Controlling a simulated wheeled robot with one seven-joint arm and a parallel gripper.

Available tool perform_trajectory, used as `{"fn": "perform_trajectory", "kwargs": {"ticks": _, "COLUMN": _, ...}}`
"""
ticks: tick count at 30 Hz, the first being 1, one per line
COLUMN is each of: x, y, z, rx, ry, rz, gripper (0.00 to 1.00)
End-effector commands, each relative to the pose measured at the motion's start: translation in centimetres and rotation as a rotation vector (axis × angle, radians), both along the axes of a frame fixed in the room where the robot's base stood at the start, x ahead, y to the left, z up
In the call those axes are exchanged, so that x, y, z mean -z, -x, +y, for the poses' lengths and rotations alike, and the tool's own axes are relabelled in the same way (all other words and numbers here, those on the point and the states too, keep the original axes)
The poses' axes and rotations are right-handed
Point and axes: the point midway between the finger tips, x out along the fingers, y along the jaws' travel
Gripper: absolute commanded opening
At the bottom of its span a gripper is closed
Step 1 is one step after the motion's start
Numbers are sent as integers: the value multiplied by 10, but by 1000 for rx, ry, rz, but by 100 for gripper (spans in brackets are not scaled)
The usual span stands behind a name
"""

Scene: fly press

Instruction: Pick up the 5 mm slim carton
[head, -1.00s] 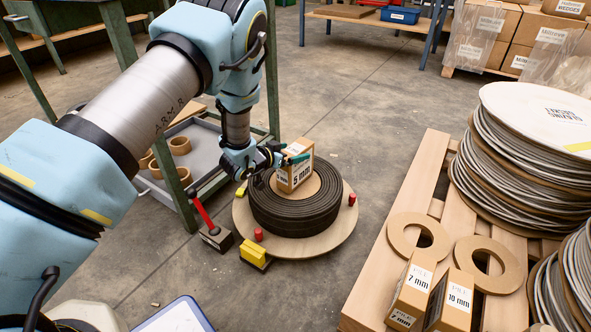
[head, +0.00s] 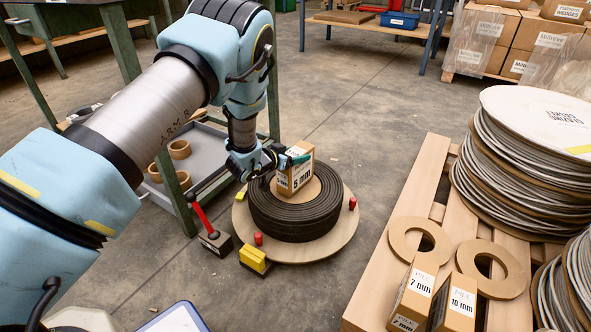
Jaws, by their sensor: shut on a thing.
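The 5 mm slim carton (head: 299,178) is a small brown box with a white label reading 5 mm. It stands upright within the dark coiled ring (head: 295,222) on the round wooden board (head: 340,238). The far finger and the carton's base are partly hidden. I cannot tell whether the carton is clear of the surface under it.
Red and yellow pieces sit around the board, with a yellow block (head: 254,259) and a red-handled tool (head: 205,225) at its left.

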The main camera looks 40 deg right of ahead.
Motion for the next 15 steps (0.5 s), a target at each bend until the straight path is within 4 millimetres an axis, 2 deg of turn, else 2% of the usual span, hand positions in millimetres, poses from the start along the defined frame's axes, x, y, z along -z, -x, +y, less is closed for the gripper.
{"fn": "perform_trajectory", "kwargs": {"ticks": 2, "x": 0, "y": 0, "z": 0, "rx": 0, "ry": 0, "rz": 0, "gripper": 28}}
{"fn": "perform_trajectory", "kwargs": {"ticks": 9, "x": 0, "y": 0, "z": 0, "rx": 0, "ry": 0, "rz": 0, "gripper": 1}}
{"fn": "perform_trajectory", "kwargs": {"ticks": 15, "x": 0, "y": 0, "z": 0, "rx": 0, "ry": 0, "rz": 0, "gripper": 0}}
